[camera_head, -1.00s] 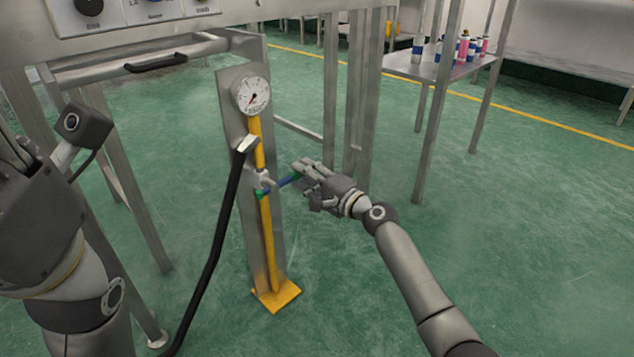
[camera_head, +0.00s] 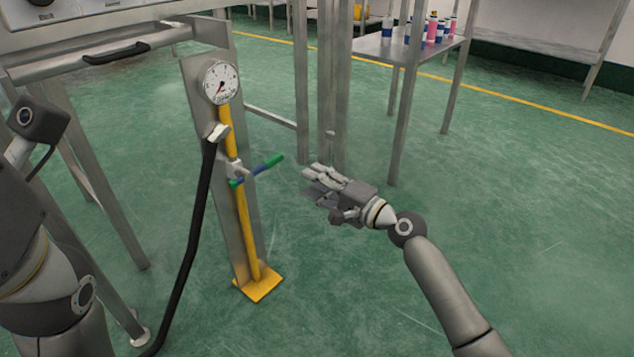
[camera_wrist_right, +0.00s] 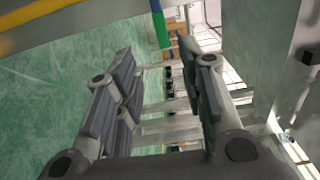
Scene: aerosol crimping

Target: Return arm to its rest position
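My right gripper (camera_head: 322,180) is in the middle of the head view, to the right of the gauge post and apart from the blue and green valve handle (camera_head: 258,169). Its fingers are spread with nothing between them, and they also show apart in the right wrist view (camera_wrist_right: 160,85). The handle shows at the top of the wrist view (camera_wrist_right: 161,28). The handle sits on a yellow pipe (camera_head: 243,220) below a round pressure gauge (camera_head: 220,82). My left arm is at the left edge of the head view; its fingertips are not seen.
The metal post stands on a yellow foot (camera_head: 258,284), with a black hose (camera_head: 199,215) hanging beside it. A steel table (camera_head: 392,48) with several cans (camera_head: 431,28) stands at the back. Open green floor (camera_head: 540,220) lies to the right.

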